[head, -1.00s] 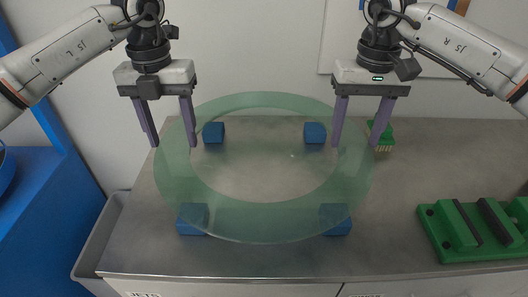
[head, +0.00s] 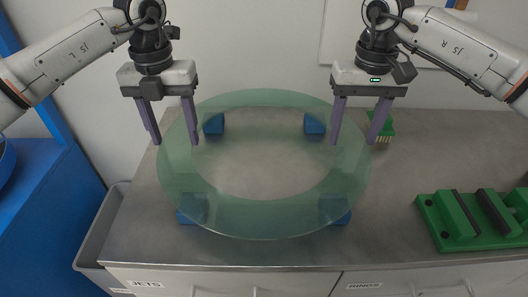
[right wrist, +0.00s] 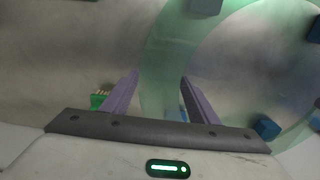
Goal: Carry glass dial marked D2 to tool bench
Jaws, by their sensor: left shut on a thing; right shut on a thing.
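The glass dial (head: 268,220) is a wide, flat, pale green see-through ring over the grey bench; I see no D2 mark on it. My left gripper (head: 175,142) is shut on its left rim, with a finger on either side. My right gripper (head: 354,141) is shut on its right rim in the same way. The right wrist view also shows the dial (right wrist: 172,45) passing between the fingers of the right gripper (right wrist: 159,76). The dial looks level; its gap above the blue blocks is hard to judge. I cannot tell whether this bench is the tool bench.
The grey bench top (head: 390,225) has several blue blocks (head: 214,123) under the dial. A green slotted fixture (head: 455,222) stands at the right, and a small green part (head: 387,124) lies behind my right gripper. Drawers (head: 230,281) below read JETS and RINGS. A grey bin (head: 98,238) hangs at left.

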